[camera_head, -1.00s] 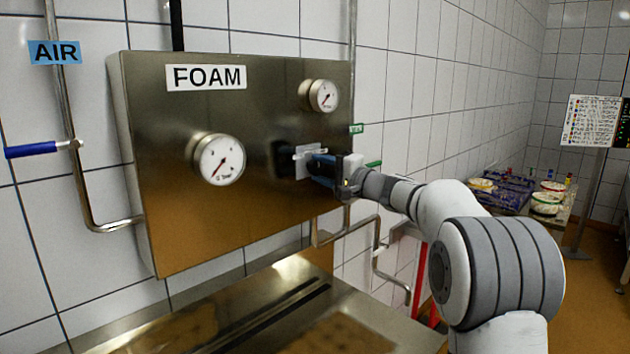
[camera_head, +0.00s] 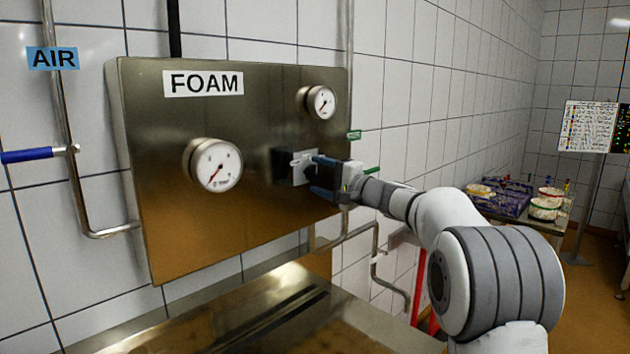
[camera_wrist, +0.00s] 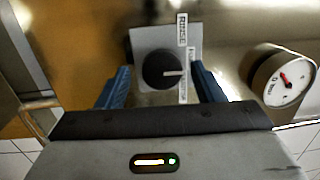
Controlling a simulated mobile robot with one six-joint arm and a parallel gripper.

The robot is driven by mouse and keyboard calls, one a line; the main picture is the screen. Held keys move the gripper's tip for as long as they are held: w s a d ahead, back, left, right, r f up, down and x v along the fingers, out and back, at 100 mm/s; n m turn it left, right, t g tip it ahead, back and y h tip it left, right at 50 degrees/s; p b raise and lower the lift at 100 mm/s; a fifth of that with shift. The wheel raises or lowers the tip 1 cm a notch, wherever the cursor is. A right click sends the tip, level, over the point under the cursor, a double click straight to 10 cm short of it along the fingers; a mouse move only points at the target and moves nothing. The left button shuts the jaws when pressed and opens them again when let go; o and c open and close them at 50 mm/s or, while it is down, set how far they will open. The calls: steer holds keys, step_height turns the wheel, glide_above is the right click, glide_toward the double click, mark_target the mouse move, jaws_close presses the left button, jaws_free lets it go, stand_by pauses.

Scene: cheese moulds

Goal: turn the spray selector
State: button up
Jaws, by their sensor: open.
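The spray selector is a round black knob (camera_wrist: 162,71) with a white pointer line, on a grey square plate (camera_wrist: 150,38). In the wrist view the line points right, towards a white label strip (camera_wrist: 183,30) whose upper word looks like "RINSE". My gripper (camera_wrist: 160,88) is open, with one blue finger on each side of the knob and gaps to it. In the head view my gripper (camera_head: 316,178) is at the right part of the steel FOAM panel (camera_head: 250,115), in front of the plate, and mostly hides the knob. Contact with the knob does not show.
Two white gauges, a lower left one (camera_head: 216,165) and an upper right one (camera_head: 320,102), stick out from the panel. A blue-handled air valve (camera_head: 30,155) is at the left. A steel worktop (camera_head: 215,325) lies below. Pipes (camera_head: 375,245) run under the panel's right side.

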steer(key=b+v, duration=0.2)
steer(key=v, duration=0.5)
steer(key=shift+s+d, duration=0.2)
steer(key=shift+d, duration=0.05)
stand_by(0.3)
